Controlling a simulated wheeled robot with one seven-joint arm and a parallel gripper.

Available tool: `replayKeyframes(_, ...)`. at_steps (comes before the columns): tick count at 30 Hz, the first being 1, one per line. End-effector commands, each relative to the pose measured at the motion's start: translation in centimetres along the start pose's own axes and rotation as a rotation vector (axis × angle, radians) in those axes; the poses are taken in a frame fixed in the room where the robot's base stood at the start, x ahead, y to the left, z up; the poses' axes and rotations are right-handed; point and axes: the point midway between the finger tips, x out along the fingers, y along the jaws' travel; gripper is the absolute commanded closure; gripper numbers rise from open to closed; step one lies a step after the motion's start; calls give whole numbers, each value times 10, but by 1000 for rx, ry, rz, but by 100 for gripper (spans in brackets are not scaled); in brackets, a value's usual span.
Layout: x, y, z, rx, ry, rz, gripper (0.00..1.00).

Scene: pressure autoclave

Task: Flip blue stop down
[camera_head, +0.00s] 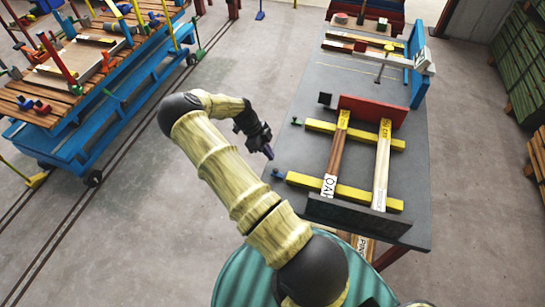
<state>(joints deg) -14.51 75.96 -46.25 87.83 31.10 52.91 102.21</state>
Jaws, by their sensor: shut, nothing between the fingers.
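A small blue stop (278,174) sits at the left end of the near yellow bar (345,191), by the left edge of the grey table (299,85). Whether either piece is up or down is too small to tell. My gripper (268,153) is shut and empty, with its dark fingers pointing down at the table's left edge. It is just above and left of the near blue stop in the picture, apparently apart from it.
Two labelled boards (337,155) (381,165) lie across the yellow bars, between a red panel (372,111) and a dark panel (357,216). A blue upright plate (416,70) stands farther back. A blue cart (70,148) stands left, with open floor between.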

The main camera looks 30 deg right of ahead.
Motion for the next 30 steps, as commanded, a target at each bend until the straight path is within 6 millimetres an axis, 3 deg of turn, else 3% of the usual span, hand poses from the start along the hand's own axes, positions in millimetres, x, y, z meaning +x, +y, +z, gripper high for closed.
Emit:
replayKeyframes(3,-26,2,-2,1,-2,-1,100)
replayKeyframes(9,-50,3,-4,6,0,3,100)
replayKeyframes(30,-55,4,-6,-8,-9,6,100)
